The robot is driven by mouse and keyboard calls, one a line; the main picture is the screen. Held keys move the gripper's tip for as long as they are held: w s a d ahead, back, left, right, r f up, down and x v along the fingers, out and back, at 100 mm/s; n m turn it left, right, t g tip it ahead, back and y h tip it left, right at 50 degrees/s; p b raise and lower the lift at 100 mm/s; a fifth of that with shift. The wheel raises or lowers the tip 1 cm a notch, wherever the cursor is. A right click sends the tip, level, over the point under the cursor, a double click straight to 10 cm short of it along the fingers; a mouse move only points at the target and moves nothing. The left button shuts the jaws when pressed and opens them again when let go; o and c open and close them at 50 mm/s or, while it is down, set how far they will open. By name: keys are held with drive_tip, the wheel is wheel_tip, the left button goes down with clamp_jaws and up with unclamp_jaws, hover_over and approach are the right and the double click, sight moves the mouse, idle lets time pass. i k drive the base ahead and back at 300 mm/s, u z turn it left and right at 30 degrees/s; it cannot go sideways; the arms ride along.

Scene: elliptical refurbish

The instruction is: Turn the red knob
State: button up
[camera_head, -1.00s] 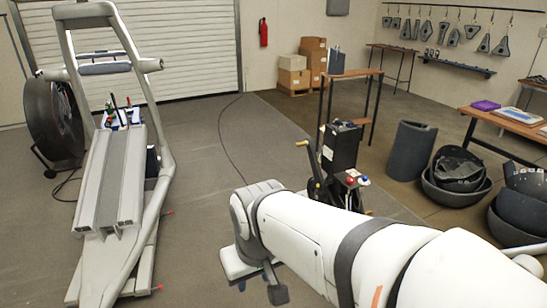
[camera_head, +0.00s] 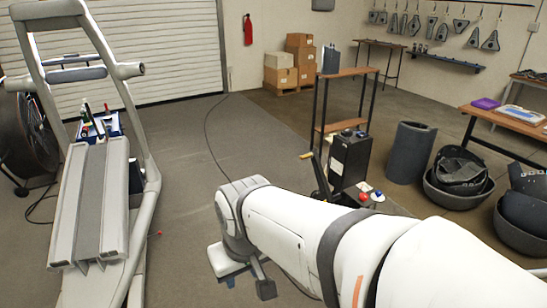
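A small red knob (camera_head: 363,197) shows on the low dark equipment beside a black box, right of centre. My white arm reaches in from the lower right. My gripper (camera_head: 245,281) is at its far end, low in the picture, left of and nearer than the red knob, apart from it. Its fingers are not clear enough to tell whether they are open. The lower part of the knob's equipment is hidden behind my arm.
A grey elliptical frame (camera_head: 100,205) stands at left. The black box (camera_head: 350,158) with a yellow-handled lever (camera_head: 306,156) stands behind my arm. A wooden shelf stand (camera_head: 345,73) and dark bins (camera_head: 458,178) are at right. Grey floor (camera_head: 185,150) is open in the middle.

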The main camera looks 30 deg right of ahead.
sight(364, 197)
drive_tip(key=u, duration=0.05)
drive_tip(key=i, duration=2.05)
drive_tip(key=z, duration=3)
drive_tip(key=i, duration=1)
drive_tip(key=z, duration=0.05)
